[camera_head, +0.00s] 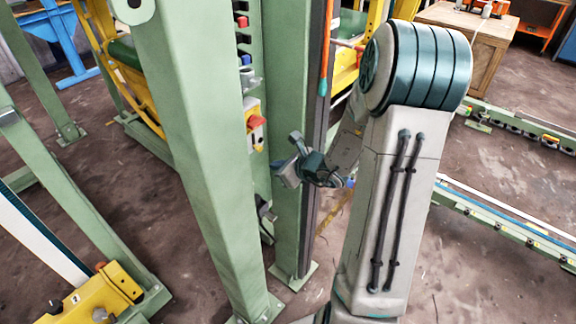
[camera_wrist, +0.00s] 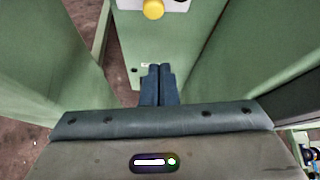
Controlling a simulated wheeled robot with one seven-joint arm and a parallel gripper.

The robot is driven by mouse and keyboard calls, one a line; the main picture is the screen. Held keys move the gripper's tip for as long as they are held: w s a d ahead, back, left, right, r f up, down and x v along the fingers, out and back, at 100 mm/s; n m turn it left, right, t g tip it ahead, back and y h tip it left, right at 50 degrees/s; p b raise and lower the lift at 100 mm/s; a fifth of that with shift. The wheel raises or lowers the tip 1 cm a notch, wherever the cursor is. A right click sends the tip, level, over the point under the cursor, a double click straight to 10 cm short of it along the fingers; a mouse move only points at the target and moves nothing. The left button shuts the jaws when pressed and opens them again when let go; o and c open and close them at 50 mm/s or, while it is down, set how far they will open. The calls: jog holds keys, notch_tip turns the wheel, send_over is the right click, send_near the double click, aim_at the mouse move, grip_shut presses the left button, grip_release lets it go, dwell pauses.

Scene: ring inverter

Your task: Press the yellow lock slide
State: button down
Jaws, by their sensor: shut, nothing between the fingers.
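In the wrist view a rounded yellow piece (camera_wrist: 153,9) sticks out from a white plate at the top edge, partly cut off. My gripper (camera_head: 282,172) is below and slightly right of the white box in the head view. In the wrist view my gripper (camera_wrist: 158,67) is shut and empty. Its fingertips point toward the green panel, below the yellow piece and apart from it.
Green posts (camera_head: 203,150) (camera_head: 292,130) stand on both sides of the panel and leave a narrow gap. Red and blue buttons (camera_head: 242,22) sit higher on the panel. A dark vertical rail (camera_head: 318,150) runs close beside my gripper. Open floor (camera_head: 120,190) lies to the left.

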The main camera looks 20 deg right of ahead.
aim_at(258, 148)
jog(key=shift+w+a+r+p, duration=1.05)
jog(key=shift+w+r+p, duration=0.15)
jog(key=shift+w+r, duration=0.05)
